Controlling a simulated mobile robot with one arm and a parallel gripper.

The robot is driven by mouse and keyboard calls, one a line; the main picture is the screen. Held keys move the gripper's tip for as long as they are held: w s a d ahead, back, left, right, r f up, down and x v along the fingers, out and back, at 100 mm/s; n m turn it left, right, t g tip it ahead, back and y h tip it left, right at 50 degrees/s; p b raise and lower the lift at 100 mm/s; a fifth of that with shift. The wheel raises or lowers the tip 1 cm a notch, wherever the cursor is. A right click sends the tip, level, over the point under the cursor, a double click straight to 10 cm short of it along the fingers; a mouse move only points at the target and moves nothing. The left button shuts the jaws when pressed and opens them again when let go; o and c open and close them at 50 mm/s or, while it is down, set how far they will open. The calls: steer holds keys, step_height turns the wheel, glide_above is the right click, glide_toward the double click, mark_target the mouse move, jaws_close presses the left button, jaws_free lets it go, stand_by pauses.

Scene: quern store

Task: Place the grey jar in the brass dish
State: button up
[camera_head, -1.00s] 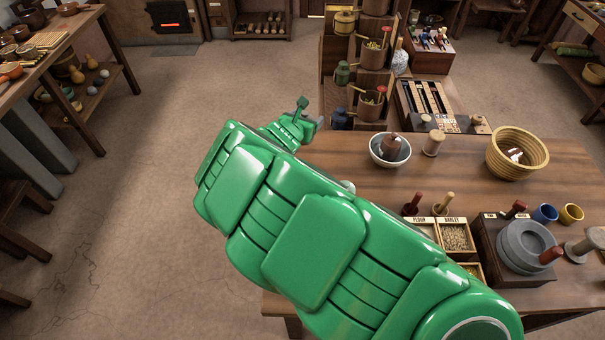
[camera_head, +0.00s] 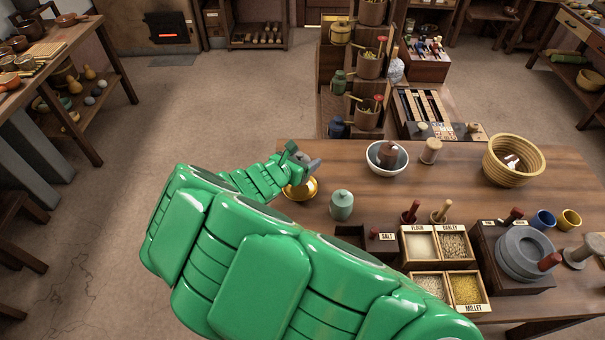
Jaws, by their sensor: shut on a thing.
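The brass dish (camera_head: 303,190) sits near the left edge of the wooden table, partly hidden behind my green arm. My gripper (camera_head: 305,163) is at the dish's far side in the picture, seemingly raised above the table. It is shut on a small grey thing (camera_head: 313,166), which I take to be the grey jar. Most of it is hidden by the gripper, so its shape and tilt are unclear. A grey-green lidded jar (camera_head: 342,205) stands upright on the table to the right of the dish.
A white bowl (camera_head: 387,171) with a brown thing in it and a wooden pot (camera_head: 430,151) stand right of my gripper. A divided grain box (camera_head: 420,262), a stone quern (camera_head: 524,247) and a coiled basket (camera_head: 486,165) fill the table's right. A tiered shelf stands behind.

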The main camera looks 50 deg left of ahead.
steer(key=shift+f, duration=2.75)
steer(key=shift+f, duration=0.15)
steer(key=o, duration=1.3)
steer(key=shift+s+r, duration=0.35)
steer(key=shift+s, duration=0.1)
steer(key=shift+v, duration=3.3)
steer(key=shift+d, duration=0.1)
